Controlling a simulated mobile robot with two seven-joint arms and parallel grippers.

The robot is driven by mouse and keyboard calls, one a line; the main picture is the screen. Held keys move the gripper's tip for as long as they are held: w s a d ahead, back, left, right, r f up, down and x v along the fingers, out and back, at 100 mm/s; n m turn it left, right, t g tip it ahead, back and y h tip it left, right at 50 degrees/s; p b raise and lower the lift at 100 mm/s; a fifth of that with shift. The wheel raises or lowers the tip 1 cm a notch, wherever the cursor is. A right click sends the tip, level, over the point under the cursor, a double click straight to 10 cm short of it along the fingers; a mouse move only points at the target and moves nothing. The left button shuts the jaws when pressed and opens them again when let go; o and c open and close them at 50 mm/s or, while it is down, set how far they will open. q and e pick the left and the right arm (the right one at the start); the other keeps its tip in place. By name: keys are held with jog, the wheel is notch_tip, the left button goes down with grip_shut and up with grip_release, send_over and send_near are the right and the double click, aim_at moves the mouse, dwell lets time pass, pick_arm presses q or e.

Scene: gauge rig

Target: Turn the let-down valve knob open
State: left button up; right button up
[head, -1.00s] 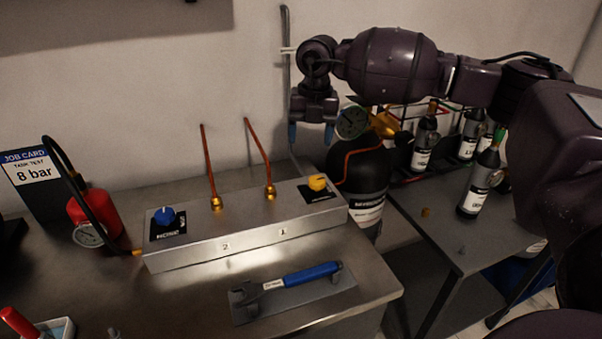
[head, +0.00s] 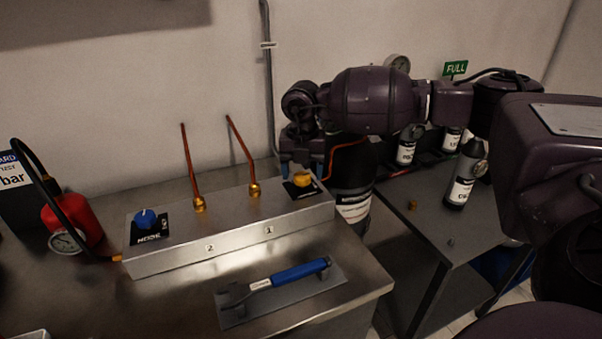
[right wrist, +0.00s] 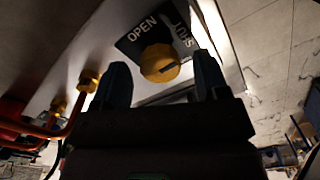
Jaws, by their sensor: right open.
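The yellow knob (head: 303,180) sits on a black plate at the right end of the metal manifold box (head: 225,235). In the right wrist view the knob (right wrist: 159,63) shows beside the words OPEN and SHUT, with a dark mark on its face. My right gripper (head: 305,170) is open just above the knob. In the wrist view the knob lies between its two blue fingers, with gaps at both sides; the exact height is hard to tell. A blue knob (head: 146,218) sits at the box's left end. My left gripper is not in view.
Two copper pipes (head: 190,160) rise from brass fittings left of the yellow knob. A dark cylinder (head: 352,185) stands behind right. A red extinguisher-like bottle with a gauge (head: 66,240) stands at left.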

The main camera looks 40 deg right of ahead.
jog(key=shift+f, duration=0.35)
jog(key=shift+c, duration=0.2)
jog(key=c, duration=0.9)
